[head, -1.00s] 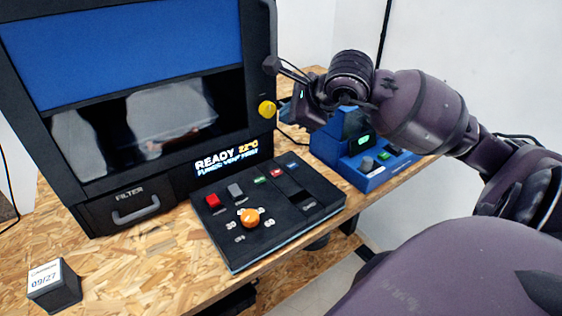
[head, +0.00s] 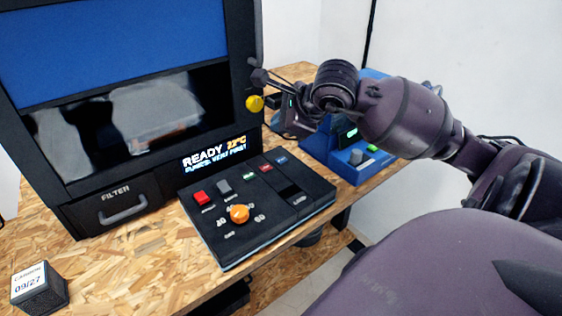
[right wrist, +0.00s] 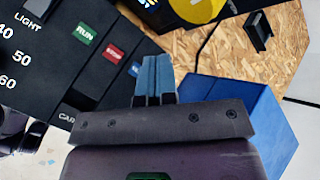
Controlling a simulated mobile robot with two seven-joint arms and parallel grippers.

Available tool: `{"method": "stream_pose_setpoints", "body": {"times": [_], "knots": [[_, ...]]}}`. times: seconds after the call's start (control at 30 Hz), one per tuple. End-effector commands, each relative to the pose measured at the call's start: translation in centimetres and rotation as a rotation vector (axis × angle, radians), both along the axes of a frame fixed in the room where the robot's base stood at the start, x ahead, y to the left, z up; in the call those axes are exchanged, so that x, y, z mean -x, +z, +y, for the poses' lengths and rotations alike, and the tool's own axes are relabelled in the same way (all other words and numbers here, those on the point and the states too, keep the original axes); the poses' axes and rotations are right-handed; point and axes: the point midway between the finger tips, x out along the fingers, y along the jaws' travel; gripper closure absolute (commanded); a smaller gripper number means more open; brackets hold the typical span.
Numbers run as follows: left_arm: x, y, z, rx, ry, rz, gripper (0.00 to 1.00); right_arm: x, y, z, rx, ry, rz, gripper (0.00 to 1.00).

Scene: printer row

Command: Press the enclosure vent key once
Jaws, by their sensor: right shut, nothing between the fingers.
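The black control panel (head: 222,243) lies in front of the dark enclosure. Its back edge carries red, grey, green, red and blue keys. The blue key (head: 281,160) is at the right end of this row; its label is too small to read, so I cannot confirm which key is the vent. It also shows in the right wrist view (right wrist: 137,70), just left of my blue fingertips. My right gripper (head: 275,102) is shut and empty, raised above and beyond the panel's back right corner, near a yellow knob (head: 254,103). My left gripper is out of view.
The enclosure's display (head: 214,155) reads READY 22°C, with a line about venting first. An orange dial (head: 239,214) stands up from the panel. A blue device (head: 325,150) is close under my right wrist. A dated cube (head: 39,288) sits at front left.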

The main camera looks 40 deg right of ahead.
Motion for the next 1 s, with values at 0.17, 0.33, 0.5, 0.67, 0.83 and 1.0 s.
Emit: {"method": "stream_pose_setpoints", "body": {"times": [0.17, 0.33, 0.5, 0.67, 0.83, 1.0], "knots": [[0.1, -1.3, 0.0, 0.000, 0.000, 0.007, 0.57, 0.0, -2.5, 0.0, -0.001, 0.000, 0.004, 1.00], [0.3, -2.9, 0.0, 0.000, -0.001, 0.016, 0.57, 0.0, -4.6, 0.0, 0.001, 0.000, 0.002, 1.00], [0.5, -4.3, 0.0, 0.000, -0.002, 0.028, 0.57, 0.0, -5.8, 0.0, 0.001, 0.000, 0.002, 1.00], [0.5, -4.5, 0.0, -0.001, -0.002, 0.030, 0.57, 0.0, -5.9, 0.0, 0.001, 0.001, 0.000, 1.00], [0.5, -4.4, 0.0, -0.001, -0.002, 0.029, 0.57, 0.0, -5.8, 0.0, 0.001, 0.000, -0.001, 1.00], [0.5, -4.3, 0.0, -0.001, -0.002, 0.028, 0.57, 0.0, -5.8, 0.0, 0.001, 0.000, -0.001, 1.00]]}}
